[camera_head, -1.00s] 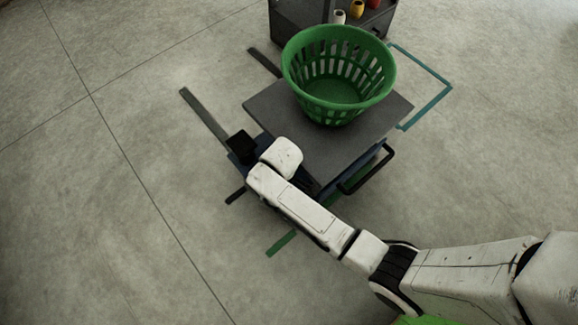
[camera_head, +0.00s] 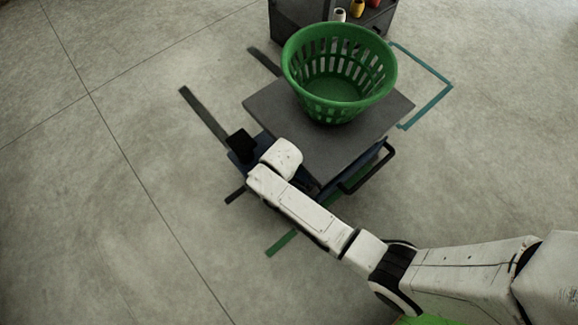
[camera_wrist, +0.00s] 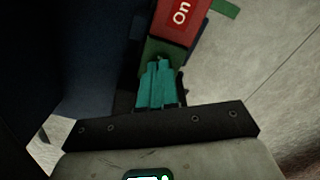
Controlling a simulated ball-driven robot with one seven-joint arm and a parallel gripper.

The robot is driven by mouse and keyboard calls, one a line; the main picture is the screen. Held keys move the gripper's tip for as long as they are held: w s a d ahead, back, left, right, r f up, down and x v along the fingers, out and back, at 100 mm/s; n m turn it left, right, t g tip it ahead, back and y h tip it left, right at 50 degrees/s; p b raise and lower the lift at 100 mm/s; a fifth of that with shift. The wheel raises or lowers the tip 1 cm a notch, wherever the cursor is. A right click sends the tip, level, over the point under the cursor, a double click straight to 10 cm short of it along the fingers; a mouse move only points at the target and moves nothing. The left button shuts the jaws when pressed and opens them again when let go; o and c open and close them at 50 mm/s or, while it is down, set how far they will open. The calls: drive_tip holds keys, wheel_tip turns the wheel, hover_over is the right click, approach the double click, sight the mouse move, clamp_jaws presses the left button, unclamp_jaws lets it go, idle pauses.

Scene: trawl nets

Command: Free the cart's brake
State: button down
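The cart (camera_head: 285,119) has a dark grey flat top and a blue frame, with a black handle (camera_head: 367,168) on its right side. In the wrist view a red plate marked "On" (camera_wrist: 179,14) adjoins a green part (camera_wrist: 155,47), which look like the brake's pedal. My gripper (camera_wrist: 159,67) has teal fingers that lie together, with their tips over the green part. I cannot tell whether they touch it. In the head view my arm's end is low at the cart's near left side, and the fingers are hidden.
A green laundry basket (camera_head: 305,98) stands on the cart's top. A dark cabinet (camera_head: 290,22) with several spools is behind. Teal tape (camera_head: 432,76), green tape (camera_head: 281,243) and dark strips (camera_head: 203,116) mark the floor. The concrete floor at left is clear.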

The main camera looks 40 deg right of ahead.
drive_tip(key=shift+f, duration=0.25)
drive_tip(key=shift+r, duration=0.1)
wheel_tip(320, 180, up, 7)
drive_tip(key=p, duration=0.8)
idle(0.7)
